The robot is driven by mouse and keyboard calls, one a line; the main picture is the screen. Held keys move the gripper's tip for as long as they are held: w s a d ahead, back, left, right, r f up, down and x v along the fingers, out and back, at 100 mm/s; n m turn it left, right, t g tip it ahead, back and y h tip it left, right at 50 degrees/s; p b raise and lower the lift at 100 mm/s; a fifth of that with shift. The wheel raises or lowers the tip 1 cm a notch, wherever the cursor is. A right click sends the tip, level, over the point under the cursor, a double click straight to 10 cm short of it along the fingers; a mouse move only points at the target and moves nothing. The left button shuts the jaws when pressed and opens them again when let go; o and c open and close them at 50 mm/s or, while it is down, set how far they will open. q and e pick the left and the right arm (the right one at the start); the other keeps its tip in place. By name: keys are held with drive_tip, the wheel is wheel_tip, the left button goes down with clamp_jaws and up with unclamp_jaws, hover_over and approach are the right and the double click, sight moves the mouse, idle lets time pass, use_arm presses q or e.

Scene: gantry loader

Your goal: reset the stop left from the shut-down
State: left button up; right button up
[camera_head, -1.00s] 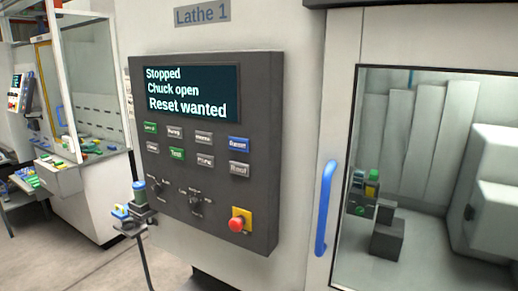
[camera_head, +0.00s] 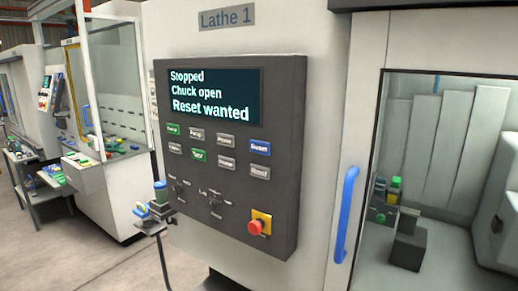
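The Lathe 1 control panel (camera_head: 232,160) is a dark box on the machine front. Its screen (camera_head: 213,97) reads "Stopped", "Chuck open", "Reset wanted". A red mushroom stop button (camera_head: 257,227) on a yellow plate sits at the panel's lower right. Below the screen are two rows of buttons. A blue button (camera_head: 260,148) is at the right of the upper row. A grey button (camera_head: 260,172), which seems to read "Reset", is below it. Two dark rotary knobs sit lower left. Neither gripper is in view.
The lathe door with a blue handle (camera_head: 344,214) and a window is right of the panel. A small stand (camera_head: 151,228) with coloured items stands by the panel's lower left. Another machine (camera_head: 112,150) and a parts table stand at the left. Floor shows between.

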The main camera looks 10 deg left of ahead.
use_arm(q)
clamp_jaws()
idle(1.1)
